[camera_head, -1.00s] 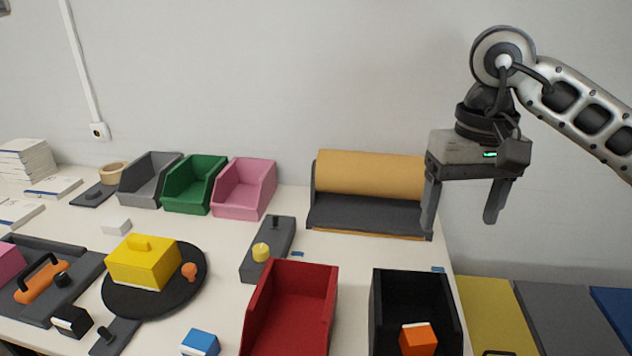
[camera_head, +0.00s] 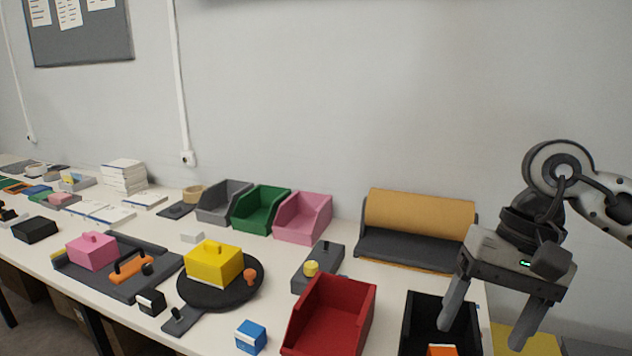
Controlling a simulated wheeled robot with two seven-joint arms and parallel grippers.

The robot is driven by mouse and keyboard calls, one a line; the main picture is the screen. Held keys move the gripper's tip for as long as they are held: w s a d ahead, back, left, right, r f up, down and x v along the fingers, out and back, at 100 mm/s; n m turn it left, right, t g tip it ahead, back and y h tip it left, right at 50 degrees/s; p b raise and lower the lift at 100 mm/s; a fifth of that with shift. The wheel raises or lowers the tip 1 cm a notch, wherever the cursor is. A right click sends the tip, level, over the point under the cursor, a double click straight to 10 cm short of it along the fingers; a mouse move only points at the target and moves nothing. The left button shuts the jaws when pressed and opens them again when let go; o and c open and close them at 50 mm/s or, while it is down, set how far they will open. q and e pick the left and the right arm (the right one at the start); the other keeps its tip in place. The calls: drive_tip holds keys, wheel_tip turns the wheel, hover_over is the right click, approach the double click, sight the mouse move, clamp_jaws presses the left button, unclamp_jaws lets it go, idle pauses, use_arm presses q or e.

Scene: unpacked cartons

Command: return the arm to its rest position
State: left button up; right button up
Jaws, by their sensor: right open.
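My right gripper (camera_head: 484,325) is open and empty at the lower right, with its fingers pointing down. Its left finger shows in front of the black bin (camera_head: 418,314), and its right finger is beyond the table's right end in the picture. The right arm (camera_head: 603,200) comes in from the right edge. An orange block (camera_head: 441,350) lies in the black bin and is cut off by the bottom edge. My left gripper is not in view.
A red bin (camera_head: 349,296) stands left of the black bin. Grey, green and pink bins (camera_head: 303,218) line the wall. A yellow lidded box (camera_head: 212,265) sits on a round black plate.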

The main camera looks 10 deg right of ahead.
drive_tip(key=s+a+f+m+g+y, duration=0.15)
drive_tip(key=a+m+y, duration=0.3)
drive_tip(key=a, duration=0.45)
drive_tip(key=s+a+m+g+y, duration=0.2)
drive_tip(key=a+m+y, duration=0.1)
drive_tip(key=a+y, duration=0.4)
drive_tip(key=w+a+r+m+t+y, duration=0.15)
drive_tip(key=m+t+y, duration=0.3)
drive_tip(key=m, duration=0.45)
drive_tip(key=w+a+m+t+y, duration=0.3)
drive_tip(key=m+t, duration=0.3)
drive_tip(key=m, duration=0.4)
drive_tip(key=w+d+f+m+t+h, duration=0.25)
drive_tip(key=f+m+t+h, duration=0.4)
drive_tip(key=m, duration=0.65)
drive_tip(key=w+d+f+m+t+h, duration=0.1)
drive_tip(key=d+f+m+t+h, duration=0.5)
drive_tip(key=m, duration=0.7)
drive_tip(key=s+d+f+m+g+h, duration=0.1)
drive_tip(key=s+f+m+g+h, duration=0.2)
drive_tip(key=s+f+m, duration=0.3)
drive_tip(key=s+d+f+m+g+h, duration=0.1)
drive_tip(key=s+f+m+g+h, duration=0.2)
drive_tip(key=f, duration=1.1)
drive_tip(key=s+m+g, duration=0.2)
drive_tip(key=s+m, duration=0.2)
drive_tip(key=shift+f+h, duration=0.25)
drive_tip(key=shift+h, duration=0.1)
